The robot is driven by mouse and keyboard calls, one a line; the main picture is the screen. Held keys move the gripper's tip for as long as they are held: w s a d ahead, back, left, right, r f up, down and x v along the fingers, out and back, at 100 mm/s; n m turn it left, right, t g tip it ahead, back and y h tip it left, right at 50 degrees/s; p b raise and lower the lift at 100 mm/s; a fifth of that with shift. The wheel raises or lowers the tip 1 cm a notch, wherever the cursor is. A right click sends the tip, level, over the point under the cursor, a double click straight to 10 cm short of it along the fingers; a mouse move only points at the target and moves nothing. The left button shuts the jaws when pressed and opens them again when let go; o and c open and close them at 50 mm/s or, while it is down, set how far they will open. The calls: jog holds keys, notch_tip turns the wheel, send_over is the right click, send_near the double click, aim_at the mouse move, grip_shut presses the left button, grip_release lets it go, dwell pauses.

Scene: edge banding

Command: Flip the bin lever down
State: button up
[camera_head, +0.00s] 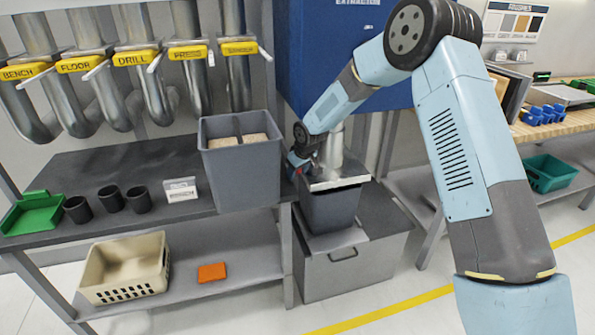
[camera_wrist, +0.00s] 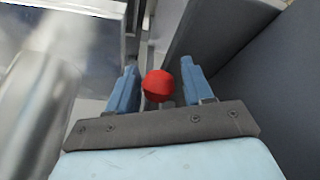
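The bin (camera_head: 331,212) is a dark grey tub with a metal lid, standing on a grey box right of the workbench. A metal pipe rises from its lid. The lever's red ball knob (camera_wrist: 158,86) shows in the wrist view between the two blue fingers of my gripper (camera_wrist: 160,78). The fingers are apart, with a gap on each side of the knob. In the head view my gripper (camera_head: 298,163) is at the bin's upper left edge, small and partly hidden by my arm. The lever's shaft is mostly hidden.
A tall grey divided container (camera_head: 241,170) stands on the bench close left of my gripper. A blue cabinet (camera_head: 330,50) is behind my arm. Labelled duct pipes (camera_head: 135,60) with yellow handles line the back. The grey box (camera_head: 350,265) supports the bin.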

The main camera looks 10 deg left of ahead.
jog(key=shift+o, duration=0.5)
jog(key=shift+r, duration=0.1)
jog(key=shift+d+r, duration=0.1)
jog(key=shift+r, duration=0.1)
jog(key=v, duration=1.3)
jog(key=shift+c, duration=0.4)
